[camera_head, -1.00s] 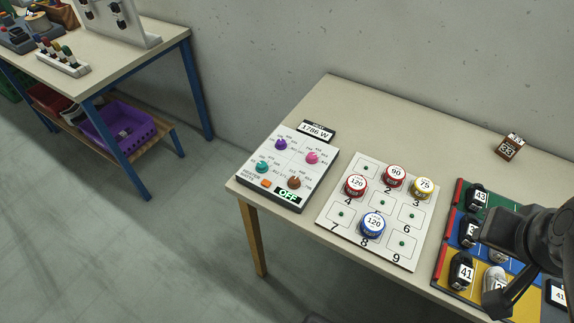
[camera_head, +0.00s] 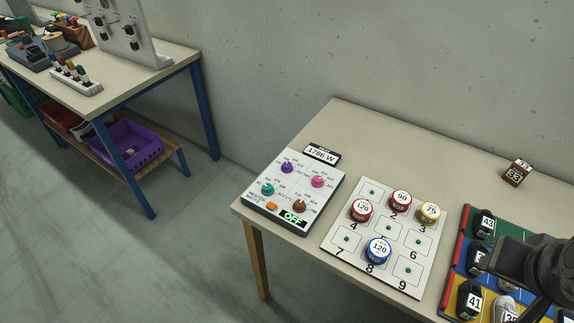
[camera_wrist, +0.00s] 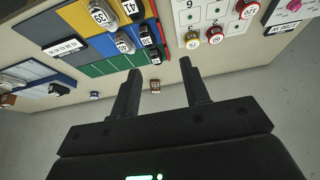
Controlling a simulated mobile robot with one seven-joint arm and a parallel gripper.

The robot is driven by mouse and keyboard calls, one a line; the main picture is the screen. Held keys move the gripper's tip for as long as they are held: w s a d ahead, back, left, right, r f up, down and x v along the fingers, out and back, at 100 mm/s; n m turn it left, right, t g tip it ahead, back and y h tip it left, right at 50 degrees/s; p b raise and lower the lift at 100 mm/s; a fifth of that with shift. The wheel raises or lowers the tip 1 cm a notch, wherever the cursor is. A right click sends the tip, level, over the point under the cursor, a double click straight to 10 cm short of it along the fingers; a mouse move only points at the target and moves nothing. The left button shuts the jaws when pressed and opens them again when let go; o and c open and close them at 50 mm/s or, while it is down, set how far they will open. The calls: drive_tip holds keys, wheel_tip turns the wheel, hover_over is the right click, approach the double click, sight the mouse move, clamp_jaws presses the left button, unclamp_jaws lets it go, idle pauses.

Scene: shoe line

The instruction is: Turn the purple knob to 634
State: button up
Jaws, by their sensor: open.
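The purple knob (camera_head: 287,167) sits at the upper left of a white control panel (camera_head: 262,200) in the head view. Small numbers ring it, too small to read. A pink knob (camera_head: 318,181), a teal knob (camera_head: 267,188) and a brown knob (camera_head: 299,205) share the panel. An orange switch (camera_head: 272,206) and a display reading OFF (camera_head: 293,218) are at its front. A display at the back reads about 1786 W (camera_head: 322,153). In the wrist view my gripper (camera_wrist: 157,75) is open and empty, its two fingers apart above the table, away from the panel.
A numbered board (camera_head: 340,262) with several weight-like discs stands right of the panel. A coloured shoe rack (camera_head: 463,247) with several shoes is further right, by my arm. A small brown block (camera_head: 517,172) lies at the back.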

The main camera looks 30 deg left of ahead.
drive_tip(key=shift+o, duration=0.5)
drive_tip(key=shift+w+a+r, duration=0.2)
drive_tip(key=shift+w+r, duration=0.05)
drive_tip(key=shift+w, duration=0.1)
drive_tip(key=w+a+r+n+g+y, duration=0.1)
drive_tip(key=w+a+n+g, duration=0.15)
drive_tip(key=w+a, duration=0.75)
drive_tip(key=w+a+r+n+g, duration=0.1)
drive_tip(key=w+a+r+n, duration=0.15)
drive_tip(key=w+a, duration=0.75)
drive_tip(key=n+g+h, duration=0.1)
drive_tip(key=n+g, duration=0.1)
drive_tip(key=n, duration=0.3)
hover_over(287, 164)
wheel_tip(287, 164, down, 17)
wheel_tip(287, 164, down, 10)
drive_tip(key=shift+f, duration=0.1)
